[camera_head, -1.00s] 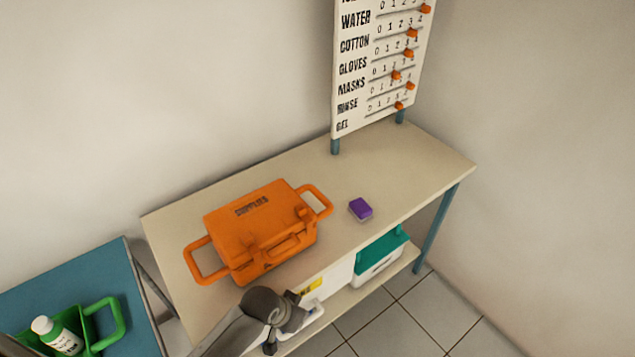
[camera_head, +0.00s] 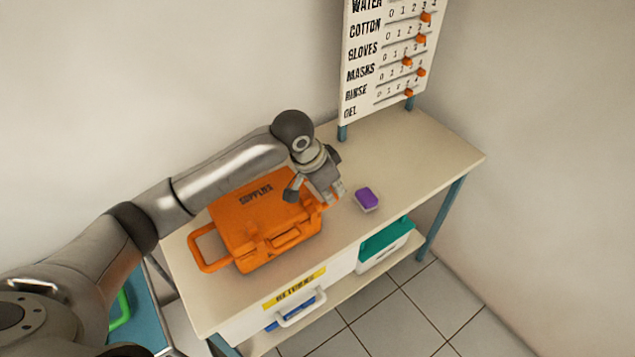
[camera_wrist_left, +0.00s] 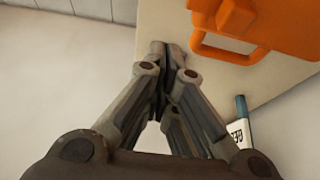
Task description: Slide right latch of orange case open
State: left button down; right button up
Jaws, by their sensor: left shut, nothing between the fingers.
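The orange case (camera_head: 250,215) lies closed on the table, with a loop handle at each side. It also shows in the left wrist view (camera_wrist_left: 285,25), at the top right. Its right latch (camera_wrist_left: 235,17) is at the case corner near the side handle (camera_wrist_left: 228,52). In the head view that latch is near the gripper and partly hidden. My left gripper (camera_head: 333,194) is shut and empty, over the case's right end, hiding part of its right handle. In the left wrist view its fingertips (camera_wrist_left: 170,55) are together, left of that handle. My right gripper is not in view.
A purple box (camera_head: 367,198) sits on the table (camera_head: 420,160) just right of my gripper. A board with sliders (camera_head: 385,60) stands at the back. A drawer (camera_head: 295,300) and a teal-lidded box (camera_head: 385,243) are below. The table's right end is clear.

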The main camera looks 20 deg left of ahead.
aim_at(305, 200)
pick_arm(q)
jog(key=w+a+r, duration=0.3)
jog(key=a+r, duration=0.1)
jog(key=r, duration=0.3)
jog(key=shift+r+y, duration=0.2)
jog(key=shift+y, duration=0.2)
jog(key=shift+f, duration=0.15)
jog(key=p+x, duration=0.3)
jog(key=x, duration=0.7)
jog(key=shift+s, duration=0.15)
jog(key=s+a+p, duration=0.1)
jog(key=s+a, duration=0.1)
jog(key=shift+s+p, duration=0.35)
jog(key=shift+s+a, duration=0.25)
jog(key=shift+s, duration=0.05)
jog(key=shift+w, duration=0.1)
